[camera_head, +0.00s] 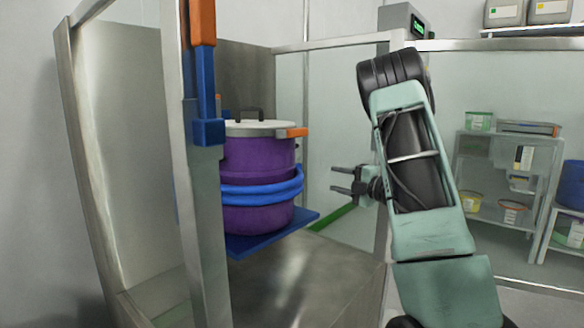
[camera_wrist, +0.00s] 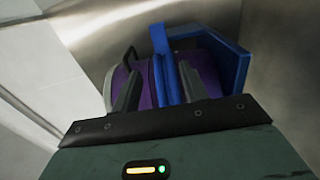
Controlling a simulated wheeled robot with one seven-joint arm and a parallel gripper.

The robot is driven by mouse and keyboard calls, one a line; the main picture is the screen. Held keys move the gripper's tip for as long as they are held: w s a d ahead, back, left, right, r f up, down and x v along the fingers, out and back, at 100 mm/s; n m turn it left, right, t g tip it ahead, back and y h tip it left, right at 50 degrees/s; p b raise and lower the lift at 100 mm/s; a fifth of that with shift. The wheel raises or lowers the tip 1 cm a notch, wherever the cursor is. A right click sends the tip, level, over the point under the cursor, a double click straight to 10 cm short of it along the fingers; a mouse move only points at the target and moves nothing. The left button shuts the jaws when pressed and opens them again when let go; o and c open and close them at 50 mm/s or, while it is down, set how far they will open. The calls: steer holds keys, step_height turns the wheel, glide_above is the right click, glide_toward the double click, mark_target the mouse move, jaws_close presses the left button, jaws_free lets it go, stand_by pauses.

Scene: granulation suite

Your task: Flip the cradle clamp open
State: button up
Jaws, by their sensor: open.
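A purple drum (camera_head: 258,165) with a pale lid (camera_head: 255,127) and black handle stands upright on a blue platform (camera_head: 270,238). Blue bands (camera_head: 255,192) wrap its lower half. I cannot tell which part is the cradle clamp. My gripper (camera_head: 334,180) is open, to the right of the drum and apart from it, at band height. In the wrist view the purple drum (camera_wrist: 205,72) and blue bands (camera_wrist: 166,84) lie beyond and between my fingers; contact is not visible.
A metal post (camera_head: 205,235) and a blue upright with an orange top (camera_head: 203,80) stand left of the drum and partly hide it. Steel walls (camera_head: 120,150) enclose the left side. A shelf (camera_head: 500,165) with tubs stands at the right.

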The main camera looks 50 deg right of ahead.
steer(key=w+b, duration=0.1)
steer(key=w, duration=0.5)
steer(key=w+b, duration=0.1)
steer(key=w, duration=0.5)
steer(key=w+a, duration=0.1)
steer(key=w, duration=0.5)
steer(key=shift+b, duration=0.4)
steer(key=shift+s, duration=0.1)
jaws_close()
